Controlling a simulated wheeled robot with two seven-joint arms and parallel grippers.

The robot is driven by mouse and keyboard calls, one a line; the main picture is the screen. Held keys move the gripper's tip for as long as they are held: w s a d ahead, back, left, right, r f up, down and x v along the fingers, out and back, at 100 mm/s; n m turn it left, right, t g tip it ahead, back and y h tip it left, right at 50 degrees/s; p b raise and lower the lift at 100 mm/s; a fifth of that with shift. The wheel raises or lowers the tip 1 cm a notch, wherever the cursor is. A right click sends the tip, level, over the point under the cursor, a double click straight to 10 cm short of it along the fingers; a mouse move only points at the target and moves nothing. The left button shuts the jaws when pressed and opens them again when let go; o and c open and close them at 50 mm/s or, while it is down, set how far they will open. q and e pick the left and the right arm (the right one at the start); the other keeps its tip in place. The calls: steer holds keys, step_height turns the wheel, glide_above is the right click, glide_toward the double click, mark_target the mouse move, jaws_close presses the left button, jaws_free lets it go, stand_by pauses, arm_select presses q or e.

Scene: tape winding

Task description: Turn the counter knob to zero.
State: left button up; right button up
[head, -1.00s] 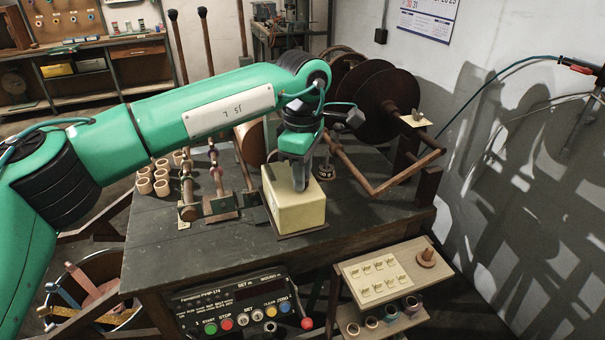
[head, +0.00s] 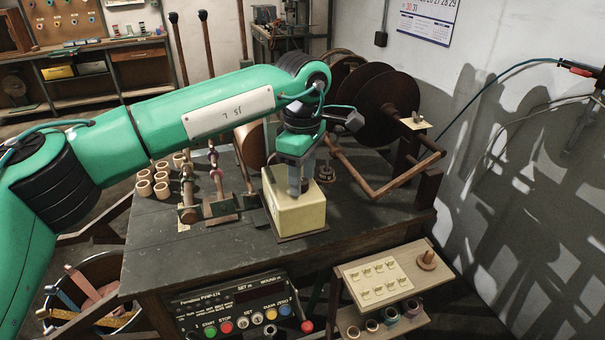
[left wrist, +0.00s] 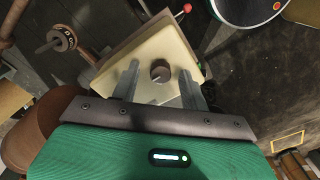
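The counter is a cream box (head: 300,215) on the bench, under my left gripper (head: 297,188). In the left wrist view its top face (left wrist: 150,50) carries a round dark knob (left wrist: 160,70) with a light mark on its face. The two grey fingers of my left gripper stand open, one on each side of the knob, with a visible gap to it on both sides. In the head view the gripper and wrist hide the knob. My right gripper is in neither view.
Spindle stands (head: 220,205) and several small rolls (head: 161,190) are left of the box. A large dark reel (head: 385,100) and wooden frame (head: 375,185) are to the right. A button panel (head: 240,310) and a small shelf (head: 345,270) are in front.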

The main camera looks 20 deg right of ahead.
arm_select(q)
steer(key=shift+r, duration=0.25)
step_height(320, 180, up, 8)
steer(key=r, duration=0.1)
step_height(320, 180, up, 4)
glide_above(303, 181)
steer(key=shift+r+b, duration=0.15)
steer(key=shift+b, duration=0.25)
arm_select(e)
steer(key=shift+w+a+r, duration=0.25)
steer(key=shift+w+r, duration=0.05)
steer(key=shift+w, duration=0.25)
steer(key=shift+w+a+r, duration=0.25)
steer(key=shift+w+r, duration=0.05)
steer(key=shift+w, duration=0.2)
